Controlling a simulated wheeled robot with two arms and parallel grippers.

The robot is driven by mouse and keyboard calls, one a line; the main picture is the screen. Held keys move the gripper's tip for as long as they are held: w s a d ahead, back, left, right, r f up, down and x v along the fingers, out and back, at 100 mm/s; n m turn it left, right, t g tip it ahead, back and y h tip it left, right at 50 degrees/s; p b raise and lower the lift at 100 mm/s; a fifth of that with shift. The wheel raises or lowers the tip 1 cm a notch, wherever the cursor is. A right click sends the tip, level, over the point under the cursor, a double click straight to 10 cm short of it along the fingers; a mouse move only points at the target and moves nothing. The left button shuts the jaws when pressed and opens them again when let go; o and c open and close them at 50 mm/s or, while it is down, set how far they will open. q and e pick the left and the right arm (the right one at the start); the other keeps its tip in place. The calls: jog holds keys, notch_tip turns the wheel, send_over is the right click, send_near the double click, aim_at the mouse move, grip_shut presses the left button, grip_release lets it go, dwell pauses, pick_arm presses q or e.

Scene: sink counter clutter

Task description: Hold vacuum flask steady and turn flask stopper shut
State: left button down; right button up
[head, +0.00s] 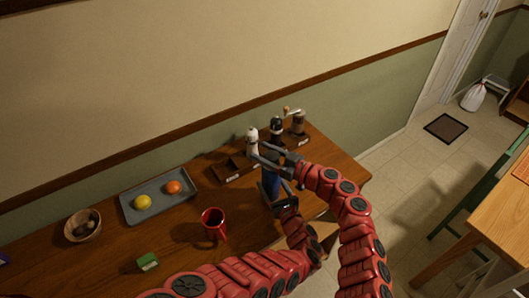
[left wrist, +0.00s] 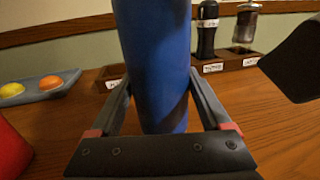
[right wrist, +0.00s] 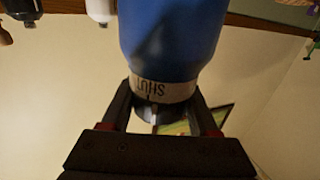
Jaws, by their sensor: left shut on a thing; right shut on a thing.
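The blue vacuum flask (head: 271,184) stands upright near the front right of the wooden table, partly hidden by my arms in the head view. Its body (left wrist: 155,60) fills the left wrist view. My left gripper (head: 271,197) is shut around the body, one finger on each side. My right gripper (head: 272,162) is at the flask's top. The right wrist view shows a pale collar (right wrist: 162,92) lettered "SHUT" with a dark tick, and the dark stopper (right wrist: 145,112) between the right fingers. A pale line shows on the stopper near the tick; exact alignment is unclear.
A red mug (head: 214,224) stands left of the flask. A grey tray (head: 157,211) holds a yellow and an orange fruit. Behind the flask are a white shaker (head: 252,136), a dark mill (head: 277,127) and a crank grinder (head: 298,122) in labelled wooden holders.

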jog(key=shift+d+n+g+y, duration=0.1)
jog(key=shift+n+g+y, duration=0.6)
jog(key=shift+g, duration=0.4)
jog(key=shift+s+a+n+g, duration=0.25)
jog(key=shift+n+g, duration=0.15)
jog(key=shift+g, duration=0.1)
jog(key=o, duration=1.4)
jog(key=v, duration=1.2)
jog(key=shift+f, duration=0.15)
pick_arm(q)
grip_release()
